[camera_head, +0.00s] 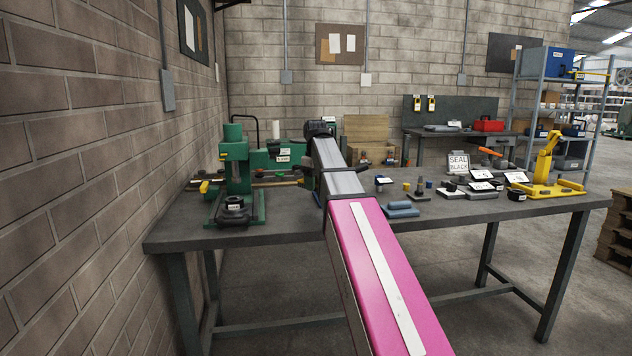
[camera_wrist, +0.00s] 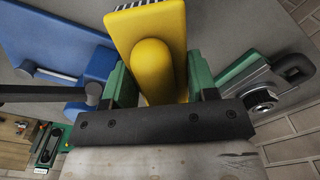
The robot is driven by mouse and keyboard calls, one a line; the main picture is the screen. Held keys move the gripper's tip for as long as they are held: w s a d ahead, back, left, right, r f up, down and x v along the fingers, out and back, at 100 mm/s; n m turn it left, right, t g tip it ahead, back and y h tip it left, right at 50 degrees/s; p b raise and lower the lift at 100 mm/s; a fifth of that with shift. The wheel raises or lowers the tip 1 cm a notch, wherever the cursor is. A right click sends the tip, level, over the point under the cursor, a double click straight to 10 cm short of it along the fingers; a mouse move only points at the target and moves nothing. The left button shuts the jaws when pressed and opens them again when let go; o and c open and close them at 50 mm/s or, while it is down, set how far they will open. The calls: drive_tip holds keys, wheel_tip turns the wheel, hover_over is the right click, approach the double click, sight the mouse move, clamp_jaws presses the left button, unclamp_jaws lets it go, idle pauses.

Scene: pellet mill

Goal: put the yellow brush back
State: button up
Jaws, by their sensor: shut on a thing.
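The yellow brush (camera_wrist: 150,32) fills the upper middle of the wrist view, with a thick rounded handle toward me and a strip of striped pale bristles at its far edge. My gripper (camera_wrist: 157,82) has its two green fingers on either side of the handle, shut on it. In the head view my arm reaches over the dark workbench (camera_head: 285,229) and hides the gripper and the brush. The brush's resting place cannot be made out in either view.
A green press (camera_head: 237,165) stands at the bench's left. The wrist view shows a blue object (camera_wrist: 60,45) left and a grey metal part (camera_wrist: 262,95) right.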

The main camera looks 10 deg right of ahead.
hover_over(316, 216)
drive_tip(key=shift+s+f, duration=0.15)
drive_tip(key=shift+f, duration=2.9)
drive_tip(key=shift+f, duration=0.15)
drive_tip(key=shift+f, duration=0.35)
drive_tip(key=shift+f, duration=0.1)
drive_tip(key=shift+f, duration=0.6)
drive_tip(key=shift+f, duration=0.2)
drive_tip(key=shift+f, duration=0.45)
drive_tip(key=shift+f, duration=0.15)
